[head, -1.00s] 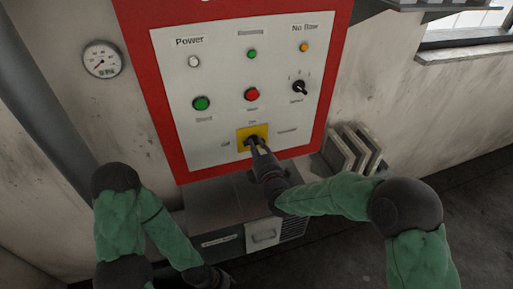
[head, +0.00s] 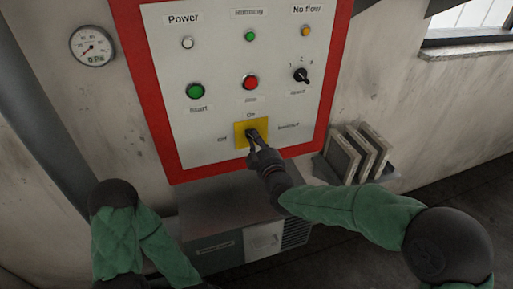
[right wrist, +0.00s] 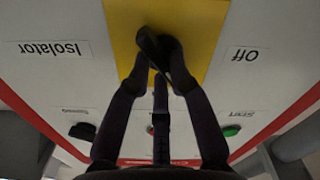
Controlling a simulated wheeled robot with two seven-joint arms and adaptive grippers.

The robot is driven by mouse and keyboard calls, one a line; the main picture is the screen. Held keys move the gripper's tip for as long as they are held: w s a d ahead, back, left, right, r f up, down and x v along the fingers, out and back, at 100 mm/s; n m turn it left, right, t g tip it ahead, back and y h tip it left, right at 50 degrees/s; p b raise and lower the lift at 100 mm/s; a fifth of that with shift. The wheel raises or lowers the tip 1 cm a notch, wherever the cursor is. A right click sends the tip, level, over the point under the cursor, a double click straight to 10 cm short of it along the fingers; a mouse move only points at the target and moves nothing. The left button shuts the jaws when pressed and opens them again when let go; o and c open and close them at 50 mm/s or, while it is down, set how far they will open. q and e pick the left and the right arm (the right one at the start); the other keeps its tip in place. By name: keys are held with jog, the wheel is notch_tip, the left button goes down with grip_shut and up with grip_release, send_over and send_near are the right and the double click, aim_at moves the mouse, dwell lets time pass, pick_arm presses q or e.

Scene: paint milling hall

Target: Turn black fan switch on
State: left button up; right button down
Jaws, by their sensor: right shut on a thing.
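A black rotary switch (head: 252,133) sits on a yellow plate (head: 240,128) low on the white control panel. Labels Off, On and Isolator stand around the plate. My right gripper (head: 256,144) reaches it from below and is shut on the switch's handle. In the right wrist view the fingers (right wrist: 155,72) close on both sides of the black handle (right wrist: 151,43), which looks slightly tilted against the yellow plate (right wrist: 200,15). The fingers hide part of the switch. My left arm is at the lower left in the head view, its gripper out of frame.
Above the switch are a green Start button (head: 195,91), a red button (head: 250,83) and a black speed knob (head: 301,75). A grey cabinet (head: 230,200) stands below the panel. Grey slabs (head: 360,152) lean at the right; a gauge (head: 92,45) hangs left.

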jog(key=shift+f+m+b, duration=0.15)
jog(key=shift+m+b, duration=1.2)
jog(key=shift+m, duration=0.4)
jog(key=shift+f+m+b, duration=0.1)
jog(key=shift+m+b, duration=1.2)
jog(key=shift+m, duration=0.45)
jog(key=c, duration=1.1)
grip_release()
jog(key=v, duration=1.2)
